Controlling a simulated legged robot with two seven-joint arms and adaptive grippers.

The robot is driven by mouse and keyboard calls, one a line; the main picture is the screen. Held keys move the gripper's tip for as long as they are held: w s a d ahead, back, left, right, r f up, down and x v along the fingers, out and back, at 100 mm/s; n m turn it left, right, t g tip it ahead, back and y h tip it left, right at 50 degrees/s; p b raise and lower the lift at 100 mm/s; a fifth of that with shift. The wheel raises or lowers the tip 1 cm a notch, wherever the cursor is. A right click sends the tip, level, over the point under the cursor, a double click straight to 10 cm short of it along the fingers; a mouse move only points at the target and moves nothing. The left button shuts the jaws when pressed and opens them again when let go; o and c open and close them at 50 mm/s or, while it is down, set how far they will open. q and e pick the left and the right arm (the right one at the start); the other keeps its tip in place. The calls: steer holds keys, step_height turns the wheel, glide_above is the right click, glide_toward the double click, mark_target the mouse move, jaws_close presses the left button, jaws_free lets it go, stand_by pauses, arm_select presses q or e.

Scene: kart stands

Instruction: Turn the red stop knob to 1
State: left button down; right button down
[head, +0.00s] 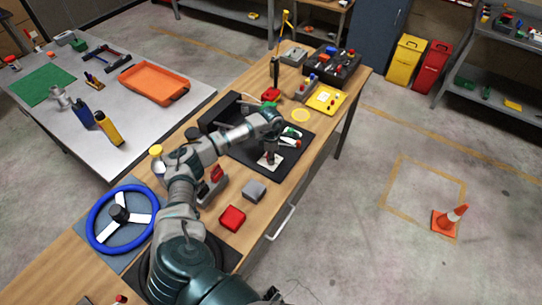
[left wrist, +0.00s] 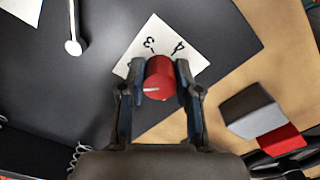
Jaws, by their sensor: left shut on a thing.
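The red stop knob (left wrist: 158,78) sits between the two fingers of my left gripper (left wrist: 160,92) in the left wrist view, and the fingers are shut on its sides. A white line shows on the knob's face, towards the lower left in that view. Behind the knob is a white card (left wrist: 190,62) with the numbers 3 and 4 showing; the rest of its markings are hidden. I do not make out my right gripper.
A grey block (head: 254,191) and a red block (head: 232,218) lie on the wooden bench near my left arm. A blue steering wheel (head: 93,222) is at the left.

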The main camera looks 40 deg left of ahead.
arm_select(q)
steer(key=shift+a+n, duration=0.15)
steer(key=shift+n, duration=0.75)
steer(key=n+p, duration=0.1)
steer(key=n, duration=0.1)
steer(key=shift+n, duration=0.4)
steer(key=n+p, duration=0.1)
steer(key=n, duration=0.2)
steer(key=shift+n, duration=0.7)
steer(key=c, duration=0.8)
jaws_free()
step_height(320, 180, up, 12)
steer(key=shift+a+f, duration=0.15)
